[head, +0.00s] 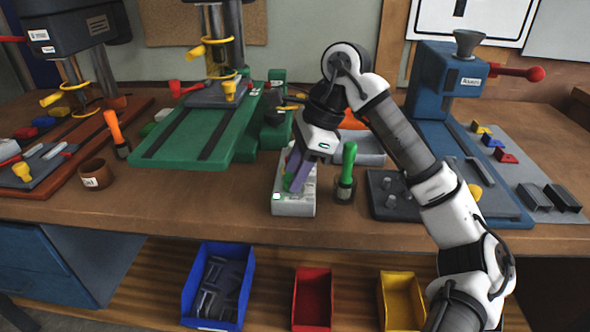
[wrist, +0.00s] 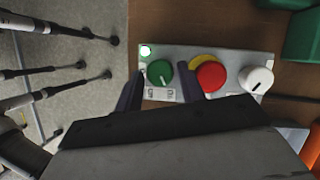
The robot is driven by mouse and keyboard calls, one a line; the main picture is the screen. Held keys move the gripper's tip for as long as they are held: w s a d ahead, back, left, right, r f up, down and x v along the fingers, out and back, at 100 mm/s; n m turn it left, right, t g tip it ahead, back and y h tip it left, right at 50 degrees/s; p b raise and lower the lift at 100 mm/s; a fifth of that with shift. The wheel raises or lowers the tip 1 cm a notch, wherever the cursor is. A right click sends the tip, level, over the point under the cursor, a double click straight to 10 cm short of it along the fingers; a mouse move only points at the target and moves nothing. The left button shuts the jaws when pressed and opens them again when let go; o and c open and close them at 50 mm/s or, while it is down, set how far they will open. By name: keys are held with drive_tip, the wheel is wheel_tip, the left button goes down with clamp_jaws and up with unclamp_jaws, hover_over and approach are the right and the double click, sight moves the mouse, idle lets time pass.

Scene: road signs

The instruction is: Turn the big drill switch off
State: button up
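A grey control box (head: 293,208) sits at the table's front middle, and it also shows in the wrist view (wrist: 217,62). On it are a green knob (wrist: 160,72) with a white pointer line, a red button (wrist: 211,76) on a yellow ring, and a white knob (wrist: 259,80). A small green lamp (wrist: 146,51) at the box's end looks lit. My gripper (head: 296,182) is lowered over the box. In the wrist view its open fingers (wrist: 158,84) stand on either side of the green knob; I cannot tell whether they touch it. Labels near the knob are too small to read.
A green drill base (head: 195,137) stands behind to the left, a blue press (head: 440,85) to the right. A green-handled tool (head: 347,170) stands close right of the box. A brown cup (head: 95,174) is at left. Blue, red and yellow bins lie below the front edge.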

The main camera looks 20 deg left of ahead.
drive_tip(key=shift+a+f, duration=0.1)
drive_tip(key=shift+f, duration=0.1)
drive_tip(key=c, duration=0.7)
